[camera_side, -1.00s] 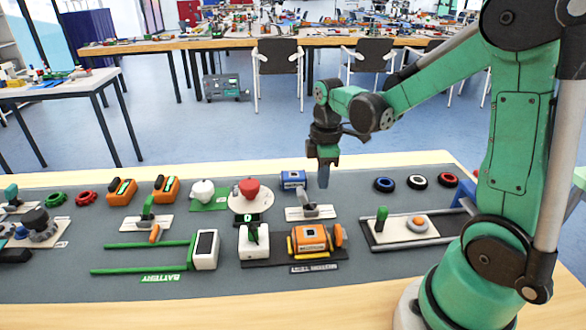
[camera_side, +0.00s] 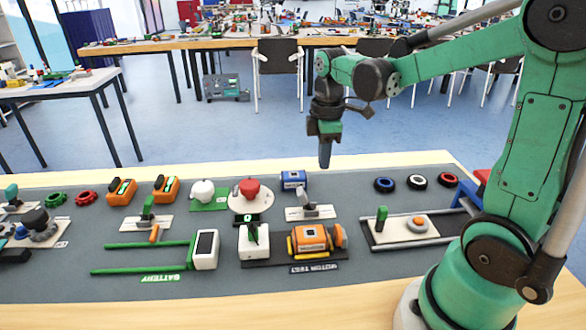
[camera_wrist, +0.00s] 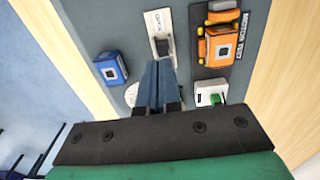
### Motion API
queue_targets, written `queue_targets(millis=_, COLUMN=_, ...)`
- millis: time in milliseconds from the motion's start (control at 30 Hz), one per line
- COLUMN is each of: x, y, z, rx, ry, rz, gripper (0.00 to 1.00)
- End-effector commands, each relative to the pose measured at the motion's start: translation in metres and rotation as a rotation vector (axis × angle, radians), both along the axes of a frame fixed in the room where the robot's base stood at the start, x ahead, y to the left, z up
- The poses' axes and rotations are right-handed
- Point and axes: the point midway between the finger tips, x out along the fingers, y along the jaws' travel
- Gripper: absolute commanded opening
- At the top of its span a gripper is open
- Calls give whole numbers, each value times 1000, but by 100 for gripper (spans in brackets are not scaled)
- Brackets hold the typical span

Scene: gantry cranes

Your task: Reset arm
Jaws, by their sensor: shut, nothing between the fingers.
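My gripper (camera_side: 325,163) is shut and empty. In the side view it points down and hangs above the back edge of the workbench, clear of everything on the mat. In the wrist view my gripper (camera_wrist: 160,64) shows its two blue fingers pressed together over the mat. My teal arm reaches in from the right of the side view.
The grey mat (camera_side: 60,259) carries a blue block (camera_side: 293,180), a lever switch (camera_side: 309,211), an orange motor (camera_side: 310,238), a white battery box (camera_side: 205,249), a red dome (camera_side: 249,188) and several rings (camera_side: 418,181). Free air surrounds my gripper.

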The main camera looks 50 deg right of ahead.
Motion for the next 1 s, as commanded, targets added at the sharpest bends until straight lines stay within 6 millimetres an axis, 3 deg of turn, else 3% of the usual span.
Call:
queue_targets(millis=267, x=-9, y=43, z=17, rx=-17, ry=-220, rz=-262, gripper=0)
queue_targets(millis=533, x=-24, y=90, z=23, rx=146, ry=-509, rz=-627, gripper=0)
queue_targets(millis=700, x=-28, y=102, z=23, rx=232, ry=-578, rz=-734, gripper=0)
queue_targets(millis=1000, x=-29, y=103, z=23, rx=246, ry=-586, rz=-754, gripper=0)
